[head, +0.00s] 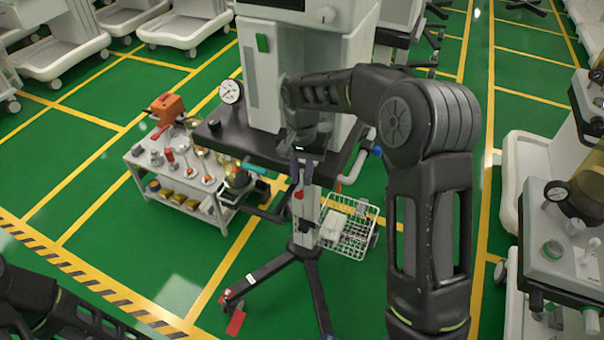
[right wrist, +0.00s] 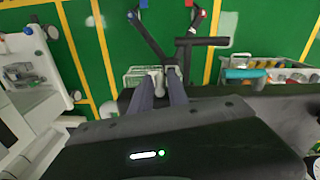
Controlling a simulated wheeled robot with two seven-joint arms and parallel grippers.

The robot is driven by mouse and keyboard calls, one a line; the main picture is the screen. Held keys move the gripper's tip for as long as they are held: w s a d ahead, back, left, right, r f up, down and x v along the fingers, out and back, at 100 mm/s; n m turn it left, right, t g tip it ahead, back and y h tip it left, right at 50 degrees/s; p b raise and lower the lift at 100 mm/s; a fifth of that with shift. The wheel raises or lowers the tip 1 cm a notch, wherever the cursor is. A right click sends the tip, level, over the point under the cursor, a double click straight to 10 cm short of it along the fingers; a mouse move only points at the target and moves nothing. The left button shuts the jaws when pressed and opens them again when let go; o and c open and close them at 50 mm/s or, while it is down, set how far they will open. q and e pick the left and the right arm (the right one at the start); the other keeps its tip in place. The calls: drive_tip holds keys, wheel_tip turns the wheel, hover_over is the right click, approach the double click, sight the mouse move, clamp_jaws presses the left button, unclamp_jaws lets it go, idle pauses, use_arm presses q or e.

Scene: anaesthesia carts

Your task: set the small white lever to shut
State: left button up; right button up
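My right gripper (head: 300,172) points down at the front edge of the machine's dark shelf, above the stand's pole. In the right wrist view its two dark fingers (right wrist: 160,82) stand apart with a gap between them. Pale grey parts show just beyond the tips; I cannot tell whether they are touched. I cannot make out the small white lever for certain in either view; my right gripper and arm cover part of the machine's front. My left arm shows only at the lower left corner of the head view, and its gripper is out of view.
The white machine (head: 262,85) has a round gauge (head: 231,91) beside it. A wire basket (head: 347,232) hangs on the stand, above dark splayed legs (head: 262,274). A white cart (head: 142,176) with loose items stands left. Another machine (head: 560,245) stands right. Green floor is free in front.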

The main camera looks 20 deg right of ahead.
clamp_jaws()
use_arm(q)
drive_tip(key=shift+f, duration=0.1)
